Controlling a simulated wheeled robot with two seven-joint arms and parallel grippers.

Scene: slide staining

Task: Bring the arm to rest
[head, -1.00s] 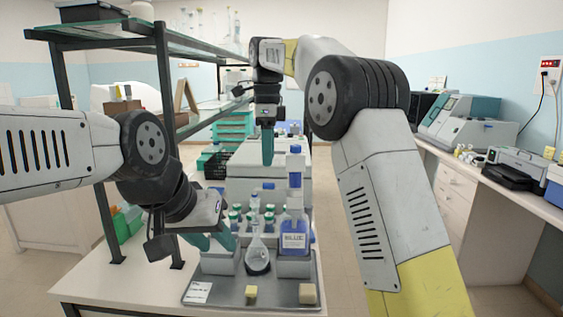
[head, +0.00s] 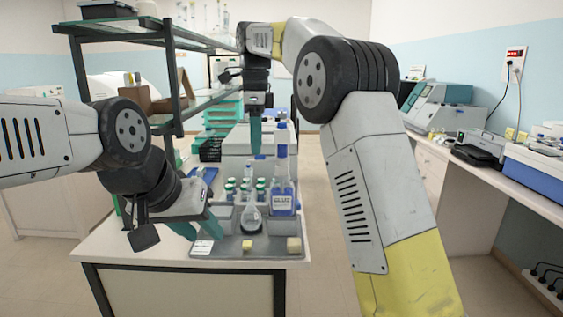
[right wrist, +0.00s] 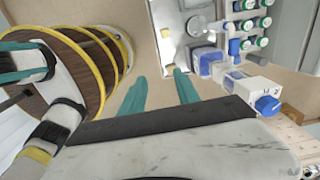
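My left gripper (head: 197,230) is open and empty, with its teal fingers apart. In the head view it overlaps the left edge of the grey tray (head: 236,252) on the bench. My right gripper (head: 255,150) hangs with its teal fingers pointing down, in front of the white box behind the bottles. In the right wrist view its two fingers (right wrist: 160,88) stand apart with nothing between them. My right arm crosses the right half of the head view.
A blue-labelled bottle (head: 284,203), a flask (head: 251,217) and several green-capped vials (head: 245,187) stand at the tray. A glass shelf rack (head: 160,40) rises on the left. A side counter (head: 480,180) with instruments runs along the right. The floor between is clear.

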